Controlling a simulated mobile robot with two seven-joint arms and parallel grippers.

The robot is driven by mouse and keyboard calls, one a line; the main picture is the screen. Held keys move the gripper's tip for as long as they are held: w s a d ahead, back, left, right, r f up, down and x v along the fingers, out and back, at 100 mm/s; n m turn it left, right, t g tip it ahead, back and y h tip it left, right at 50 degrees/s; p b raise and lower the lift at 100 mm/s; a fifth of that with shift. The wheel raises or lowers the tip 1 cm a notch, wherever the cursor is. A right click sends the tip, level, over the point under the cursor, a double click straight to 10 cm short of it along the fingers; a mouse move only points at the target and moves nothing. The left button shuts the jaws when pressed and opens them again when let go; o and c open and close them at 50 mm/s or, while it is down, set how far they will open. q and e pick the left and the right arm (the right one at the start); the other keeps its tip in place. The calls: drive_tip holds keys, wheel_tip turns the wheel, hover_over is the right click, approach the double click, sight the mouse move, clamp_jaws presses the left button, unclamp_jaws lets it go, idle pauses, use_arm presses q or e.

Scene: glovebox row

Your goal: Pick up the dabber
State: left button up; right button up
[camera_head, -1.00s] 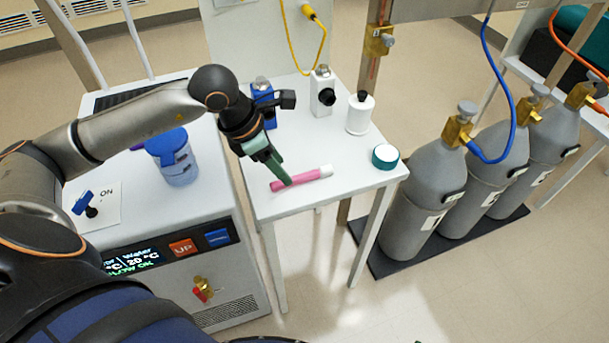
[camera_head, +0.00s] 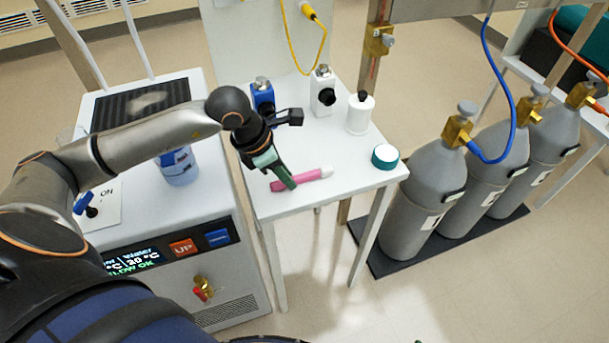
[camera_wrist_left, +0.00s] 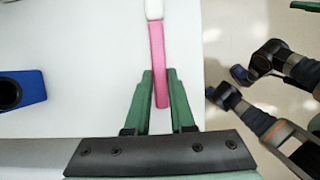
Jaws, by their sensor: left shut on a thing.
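The dabber (camera_head: 312,176) is a pink stick with a white end, on the front part of the small white table. In the left wrist view the dabber (camera_wrist_left: 157,50) runs upward from between the fingers, its white end at the top edge. My left gripper (camera_head: 287,184) has its green fingers around the pink end and is shut on it. In the left wrist view the fingers of this gripper (camera_wrist_left: 160,78) stand on either side of the handle. The dabber appears at table height; I cannot tell whether it touches the top. My right gripper is not clearly seen.
A teal-rimmed round container (camera_head: 385,157) stands at the table's right corner. A white bottle (camera_head: 360,114), a white block (camera_head: 323,92) and a blue block (camera_head: 263,95) stand behind. Grey gas cylinders (camera_head: 427,190) are to the right, and a chiller (camera_head: 185,225) to the left.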

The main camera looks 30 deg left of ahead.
sight(295, 176)
use_arm(q)
clamp_jaws()
drive_tip(key=shift+r, duration=0.15)
drive_tip(key=shift+r, duration=0.3)
wheel_tip(295, 176, up, 2)
drive_tip(key=shift+w+r, duration=0.1)
drive_tip(key=s+d+r, duration=0.6)
drive_tip(key=d+r, duration=0.4)
drive_tip(key=d, duration=0.2)
drive_tip(key=shift+d+p, duration=0.3)
drive_tip(key=shift+p, duration=0.05)
drive_tip(key=shift+f, duration=0.1)
idle(0.9)
